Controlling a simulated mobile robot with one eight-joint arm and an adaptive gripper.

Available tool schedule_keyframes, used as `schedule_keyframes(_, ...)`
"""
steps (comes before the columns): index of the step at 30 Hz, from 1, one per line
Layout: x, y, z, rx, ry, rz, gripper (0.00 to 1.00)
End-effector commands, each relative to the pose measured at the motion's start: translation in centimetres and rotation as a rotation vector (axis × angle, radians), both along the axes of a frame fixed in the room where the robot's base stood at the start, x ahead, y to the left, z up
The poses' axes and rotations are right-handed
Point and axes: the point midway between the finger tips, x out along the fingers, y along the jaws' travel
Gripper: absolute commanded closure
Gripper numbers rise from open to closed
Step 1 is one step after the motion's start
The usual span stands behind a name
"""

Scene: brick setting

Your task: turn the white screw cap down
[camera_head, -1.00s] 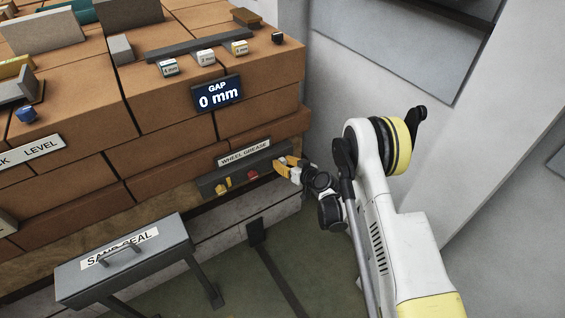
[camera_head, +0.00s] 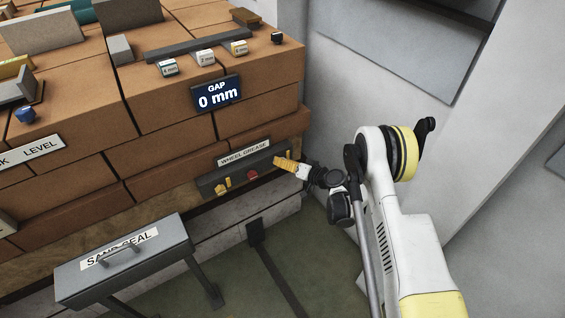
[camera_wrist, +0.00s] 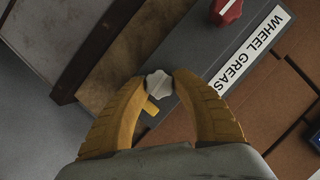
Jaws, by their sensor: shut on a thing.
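The white screw cap (camera_wrist: 158,83) is a small lobed knob on the grey panel labelled WHEEL GREASE. In the wrist view it sits between the tips of my yellow gripper (camera_wrist: 159,80), one finger on each side. My gripper is shut on it. In the head view my gripper (camera_head: 280,162) is at the right end of the panel (camera_head: 208,187) and hides the cap. A small yellow tab (camera_wrist: 150,107) shows just below the cap in the wrist view.
A red knob (camera_head: 253,174) and a yellow knob (camera_head: 222,187) are on the same panel, left of my gripper. Brick blocks (camera_head: 165,155) rise above the panel. A grey SAND SEAL box (camera_head: 165,250) stands at the lower left. A pale wall (camera_head: 345,90) is to the right.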

Motion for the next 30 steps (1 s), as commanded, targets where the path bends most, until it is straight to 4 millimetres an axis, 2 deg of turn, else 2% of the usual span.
schedule_keyframes(18,0.11,0.03,0.08,0.047,0.029,-0.002,0.99)
schedule_keyframes(19,0.11,0.03,0.08,0.047,0.029,-0.002,0.63)
schedule_keyframes(21,0.1,0.04,0.06,0.046,0.029,-0.001,0.45)
schedule_keyframes(30,0.05,0.02,0.13,0.044,0.029,-0.001,0.45)
